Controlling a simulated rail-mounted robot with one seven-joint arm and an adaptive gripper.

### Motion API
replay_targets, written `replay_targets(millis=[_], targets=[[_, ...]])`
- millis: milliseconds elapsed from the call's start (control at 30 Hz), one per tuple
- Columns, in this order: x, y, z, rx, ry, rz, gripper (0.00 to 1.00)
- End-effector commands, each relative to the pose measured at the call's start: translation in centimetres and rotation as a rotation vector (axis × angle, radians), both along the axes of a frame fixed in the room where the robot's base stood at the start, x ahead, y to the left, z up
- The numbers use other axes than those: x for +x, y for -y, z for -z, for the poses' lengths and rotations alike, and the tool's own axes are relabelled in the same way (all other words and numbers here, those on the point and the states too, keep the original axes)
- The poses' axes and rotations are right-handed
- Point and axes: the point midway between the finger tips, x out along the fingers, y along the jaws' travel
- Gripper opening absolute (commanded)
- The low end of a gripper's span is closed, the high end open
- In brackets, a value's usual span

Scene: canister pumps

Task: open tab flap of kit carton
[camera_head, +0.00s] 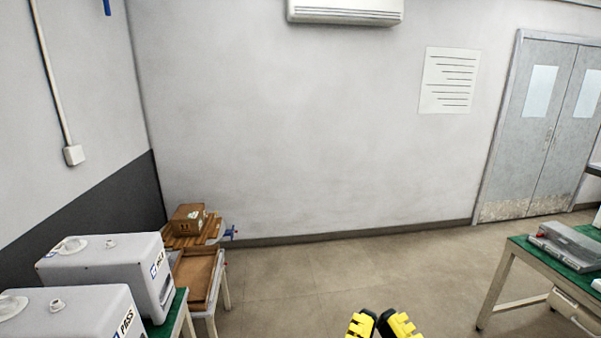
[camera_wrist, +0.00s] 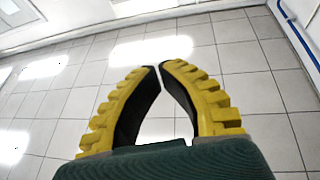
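A small brown cardboard carton (camera_head: 187,220), which looks like the kit carton, sits on a wooden surface by the back wall, at the left in the head view. It has light markings on it. Its flaps and tab are too small to make out. My gripper (camera_head: 378,316) shows at the bottom of the head view, to the right of the carton and well apart from it. In the wrist view, the yellow and black fingertips (camera_wrist: 160,66) nearly meet, with nothing between them. The carton is not in the wrist view.
An open brown tray or box (camera_head: 193,278) lies in front of the carton. White canister machines (camera_head: 105,265) stand on a bench at left. A green-topped table (camera_head: 555,258) with grey equipment is at right. The floor (camera_head: 320,275) between is clear.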

Motion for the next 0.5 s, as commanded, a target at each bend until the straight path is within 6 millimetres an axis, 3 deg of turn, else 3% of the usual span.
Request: replay_targets(millis=[33,200,400,500], targets=[[0.0,0.0,-4.9,0.001,0.000,0.000,0.00],[0.0,0.0,-12.5,0.004,-0.001,-0.001,0.00],[0.1,0.0,-20.2,0.007,-0.002,-0.002,0.00],[0.1,0.0,-22.1,0.008,-0.003,-0.003,0.00]])
